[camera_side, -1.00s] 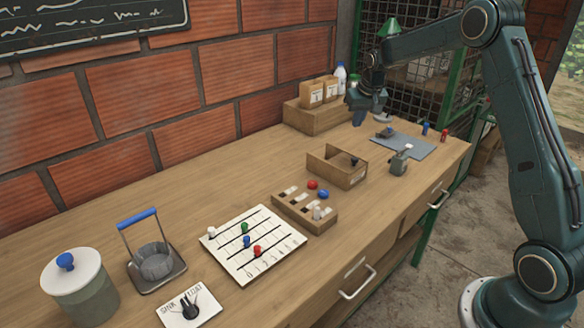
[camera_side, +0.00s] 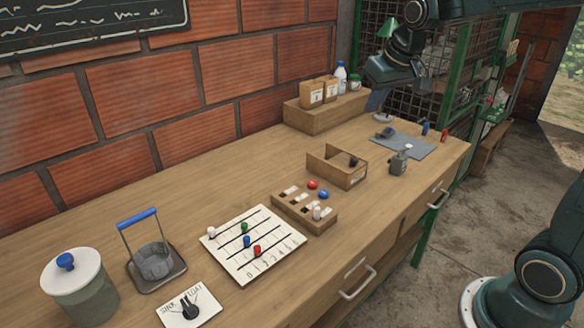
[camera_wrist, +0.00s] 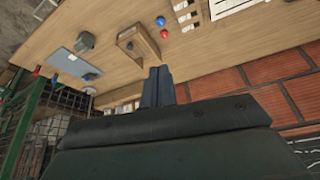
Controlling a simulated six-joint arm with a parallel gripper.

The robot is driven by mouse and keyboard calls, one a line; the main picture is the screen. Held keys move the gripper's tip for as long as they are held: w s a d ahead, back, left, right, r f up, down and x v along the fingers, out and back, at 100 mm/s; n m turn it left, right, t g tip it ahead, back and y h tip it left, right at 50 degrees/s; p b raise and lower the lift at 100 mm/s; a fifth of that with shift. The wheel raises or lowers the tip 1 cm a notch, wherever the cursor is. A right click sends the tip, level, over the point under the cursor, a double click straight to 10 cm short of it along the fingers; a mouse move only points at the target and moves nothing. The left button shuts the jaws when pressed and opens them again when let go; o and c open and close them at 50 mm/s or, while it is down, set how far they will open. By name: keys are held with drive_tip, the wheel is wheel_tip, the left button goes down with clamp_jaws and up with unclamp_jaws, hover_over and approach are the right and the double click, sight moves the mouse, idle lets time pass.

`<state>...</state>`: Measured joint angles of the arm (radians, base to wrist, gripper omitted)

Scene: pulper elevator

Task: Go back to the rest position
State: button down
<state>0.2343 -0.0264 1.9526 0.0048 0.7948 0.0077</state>
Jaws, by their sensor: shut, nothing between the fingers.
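My gripper (camera_side: 376,100) is raised above the far end of the bench, in front of the wooden riser and the mesh. It points down and looks clear of the bench top. In the wrist view its two dark fingers (camera_wrist: 158,88) are together with nothing between them. The wooden bench (camera_side: 120,210) lies below it. A grey mat (camera_side: 412,147) with small parts on it lies under and to the right of the gripper.
A riser (camera_side: 325,117) holds boxes and bottles at the back. An open wooden box (camera_side: 345,172), a slotted block (camera_side: 300,210) and a white slider board (camera_side: 235,243) stand mid-bench.

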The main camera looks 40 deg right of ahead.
drive_tip(key=s+a+n, duration=0.1)
drive_tip(key=s+a, duration=0.2)
drive_tip(key=s, duration=0.4)
drive_tip(key=s+a+f+n, duration=0.1)
drive_tip(key=s+a, duration=0.2)
drive_tip(key=s, duration=0.4)
drive_tip(key=s+a+f+t+y, duration=0.1)
drive_tip(key=s+a, duration=0.2)
drive_tip(key=s, duration=0.4)
drive_tip(key=shift+s+a+n, duration=0.25)
drive_tip(key=shift+s+n, duration=0.05)
drive_tip(key=shift+n, duration=0.1)
